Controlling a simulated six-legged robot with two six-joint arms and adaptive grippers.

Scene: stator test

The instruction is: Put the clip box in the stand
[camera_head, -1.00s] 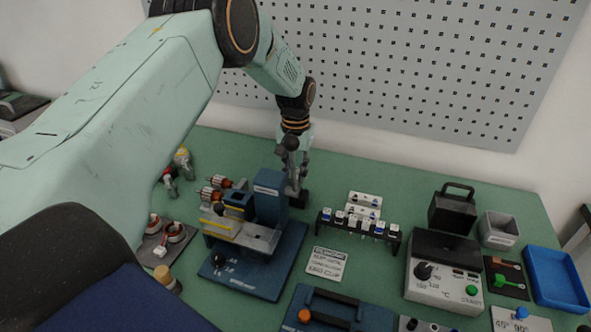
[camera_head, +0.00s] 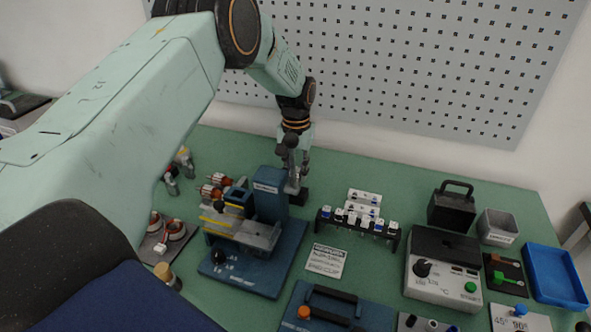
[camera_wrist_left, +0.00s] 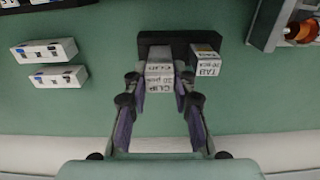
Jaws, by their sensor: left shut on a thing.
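The clip box (camera_wrist_left: 160,76) is a small white block with "CLIP" lettering, seen in the left wrist view. My left gripper (camera_wrist_left: 160,88) is shut on it, one finger on each side. The box is at the front of the black stand (camera_wrist_left: 155,38); I cannot tell whether it rests in the stand or is just above it. In the head view my left gripper (camera_head: 293,172) points down behind the blue machine, which hides much of the box and stand.
The blue machine (camera_head: 268,200) stands close in front of my left gripper. A black rack (camera_head: 357,229) with several small pieces is to its right. Two white blocks (camera_wrist_left: 44,51) lie left of the stand in the wrist view, with clear green mat between.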

